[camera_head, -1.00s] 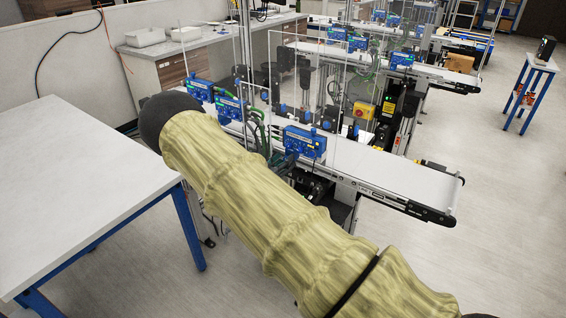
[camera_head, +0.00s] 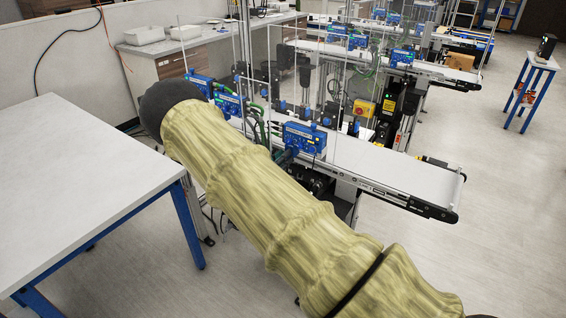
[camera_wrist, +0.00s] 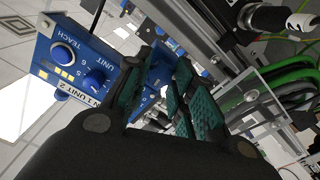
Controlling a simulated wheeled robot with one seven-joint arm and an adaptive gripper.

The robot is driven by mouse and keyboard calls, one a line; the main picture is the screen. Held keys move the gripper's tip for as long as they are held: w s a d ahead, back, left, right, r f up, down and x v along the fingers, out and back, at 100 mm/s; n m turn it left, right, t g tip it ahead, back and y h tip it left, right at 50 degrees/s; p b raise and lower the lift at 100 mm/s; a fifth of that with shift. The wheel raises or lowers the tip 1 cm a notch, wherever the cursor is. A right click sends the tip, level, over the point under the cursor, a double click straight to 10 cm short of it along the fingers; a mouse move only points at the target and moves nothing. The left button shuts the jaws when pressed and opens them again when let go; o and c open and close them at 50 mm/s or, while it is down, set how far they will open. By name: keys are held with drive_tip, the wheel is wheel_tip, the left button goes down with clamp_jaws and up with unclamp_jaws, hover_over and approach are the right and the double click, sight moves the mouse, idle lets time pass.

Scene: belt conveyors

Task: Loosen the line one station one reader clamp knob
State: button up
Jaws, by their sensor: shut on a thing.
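My gripper (camera_wrist: 172,80) is in the wrist view, with teal ribbed pads on two dark fingers. It is shut on a small dark part between the pads, mostly hidden by them. I take this to be the reader clamp knob, but its shape cannot be made out. A blue reader box (camera_wrist: 85,62) is just left of the fingers, with a round blue dial, "TEACH" lettering and a label ending "1 UNIT 2". In the head view my gripper is hidden behind my arm. Blue boxes stand along the nearest conveyor, one of them in front (camera_head: 304,138).
Green hoses (camera_wrist: 290,85) and a clear plate (camera_wrist: 245,95) are close right of the fingers. Metal rails run above. In the head view, the near conveyor (camera_head: 400,172) extends right of my arm and a white table (camera_head: 80,185) stands left.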

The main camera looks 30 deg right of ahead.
drive_tip(key=shift+w+n+b, duration=0.1)
drive_tip(key=shift+n+b, duration=2.55)
drive_tip(key=shift+n, duration=6.35)
drive_tip(key=shift+a, duration=0.1)
drive_tip(key=o, duration=1)
drive_tip(key=shift+o, duration=0.2)
drive_tip(key=v, duration=1.2)
